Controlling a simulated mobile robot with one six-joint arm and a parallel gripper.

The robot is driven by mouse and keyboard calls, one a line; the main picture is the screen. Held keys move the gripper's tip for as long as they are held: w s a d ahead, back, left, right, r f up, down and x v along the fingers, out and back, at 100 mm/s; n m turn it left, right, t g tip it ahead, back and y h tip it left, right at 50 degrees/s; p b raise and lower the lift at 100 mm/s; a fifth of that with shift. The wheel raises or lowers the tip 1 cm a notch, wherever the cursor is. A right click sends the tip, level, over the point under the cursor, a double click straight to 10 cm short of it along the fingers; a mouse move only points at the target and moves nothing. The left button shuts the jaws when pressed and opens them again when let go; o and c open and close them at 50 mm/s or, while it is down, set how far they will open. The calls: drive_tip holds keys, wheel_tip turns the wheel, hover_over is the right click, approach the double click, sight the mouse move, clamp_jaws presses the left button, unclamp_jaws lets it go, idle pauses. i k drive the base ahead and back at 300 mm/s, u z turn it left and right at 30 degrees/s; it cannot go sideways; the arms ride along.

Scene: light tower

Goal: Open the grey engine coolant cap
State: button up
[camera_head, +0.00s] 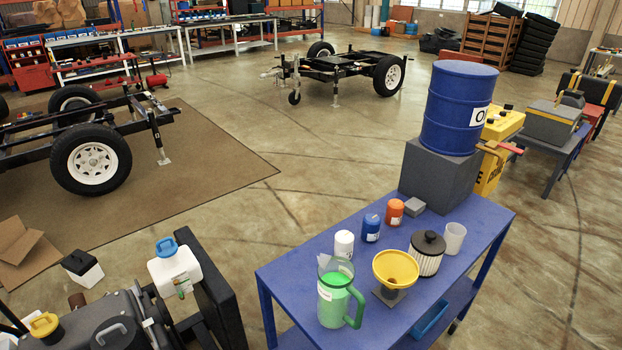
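The engine (85,318) is at the lower left, cut off by the frame edges. On it is a dark grey round cap (118,334) with a lighter grip, seated and partly cut off at the bottom edge. A yellow cap (45,325) is to its left. Behind to the right stands a white tank (176,270) with a blue cap (167,247) on top. I cannot tell from this view which system the dark grey cap belongs to. My gripper is not in view.
A blue table (470,235) at the right holds a green jug (334,298), a yellow funnel (395,270), a filter (427,254) and small bottles. A blue drum (455,110) stands on a grey block behind. A black radiator-like panel (212,285) borders the engine. Floor between is clear.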

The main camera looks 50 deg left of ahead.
sight(166, 248)
drive_tip(key=u, duration=5.2)
drive_tip(key=i, duration=0.1)
drive_tip(key=z, duration=1.85)
drive_tip(key=i, duration=1.6)
drive_tip(key=u, duration=0.05)
